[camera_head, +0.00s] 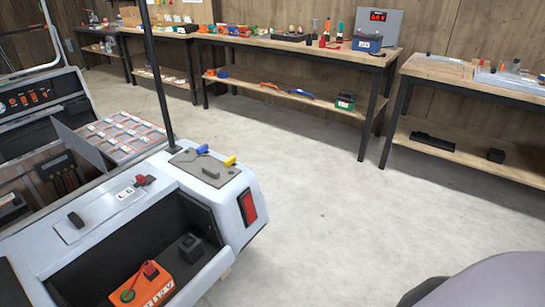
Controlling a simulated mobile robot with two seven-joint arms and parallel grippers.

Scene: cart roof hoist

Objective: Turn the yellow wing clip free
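The yellow wing clip (230,161) is small and sits at the right edge of a dark grey plate (192,168) on top of the cart's rear corner. A blue wing clip (202,150) sits on the plate's far edge, beside the black roof post (158,70). Whether the yellow clip is turned or how it is fastened is too small to tell. The white cart (232,190) fills the left side of the view. Neither of my grippers is in view.
An open bay in the cart holds an orange battery box (150,286) and a small black block (190,246). A tray of grey-and-red pieces (125,135) lies further back. Workbenches (300,47) line the wall. The floor (330,190) right of the cart is clear.

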